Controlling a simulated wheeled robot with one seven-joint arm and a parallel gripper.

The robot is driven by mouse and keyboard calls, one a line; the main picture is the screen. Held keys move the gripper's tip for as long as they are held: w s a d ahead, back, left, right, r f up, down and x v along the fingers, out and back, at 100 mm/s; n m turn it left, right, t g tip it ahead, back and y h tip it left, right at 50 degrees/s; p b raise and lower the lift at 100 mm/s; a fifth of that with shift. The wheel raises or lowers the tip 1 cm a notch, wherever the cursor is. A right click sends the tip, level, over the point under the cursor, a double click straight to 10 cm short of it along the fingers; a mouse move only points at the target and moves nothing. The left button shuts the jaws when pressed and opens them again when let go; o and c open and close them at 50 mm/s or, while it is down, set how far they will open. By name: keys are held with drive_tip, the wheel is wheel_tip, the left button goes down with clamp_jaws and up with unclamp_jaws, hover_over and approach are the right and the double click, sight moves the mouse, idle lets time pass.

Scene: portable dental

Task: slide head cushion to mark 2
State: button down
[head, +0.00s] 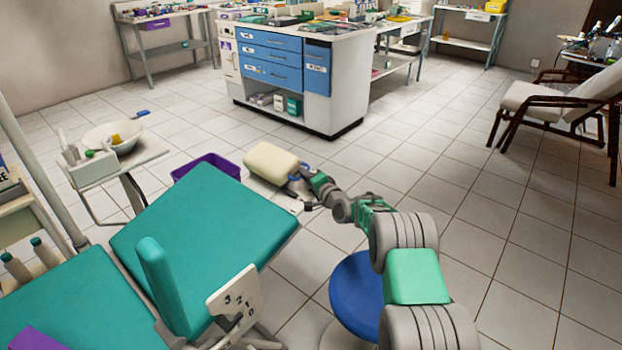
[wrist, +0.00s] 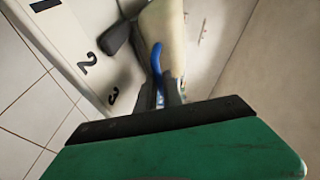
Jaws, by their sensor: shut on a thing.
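The head cushion (head: 271,162) is a cream padded block at the far end of the teal chair (head: 200,232), above a pale plate. It also shows in the wrist view (wrist: 163,30), with a blue handle (wrist: 157,58) on its side. My gripper (head: 300,178) is at the cushion's right end. In the wrist view my gripper (wrist: 168,92) is shut on the blue handle. A pale plate (wrist: 62,38) beside the cushion bears black marks, with 2 and 3 readable. A dark knob (wrist: 117,38) lies between the 2 and the cushion. I cannot tell which mark the cushion lines up with.
A purple bin (head: 208,163) stands behind the chair. A blue stool (head: 356,290) is under my arm. A white basin (head: 112,136) stands at left, and a blue-drawer cabinet (head: 290,65) stands farther back.

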drive_tip(key=c, duration=1.5)
unclamp_jaws()
drive_tip(key=shift+s+d, duration=0.15)
drive_tip(key=shift+s, duration=0.1)
drive_tip(key=f+p+v, duration=0.1)
drive_tip(key=v, duration=0.6)
drive_tip(key=shift+s+r, duration=0.15)
drive_tip(key=shift+r, duration=0.4)
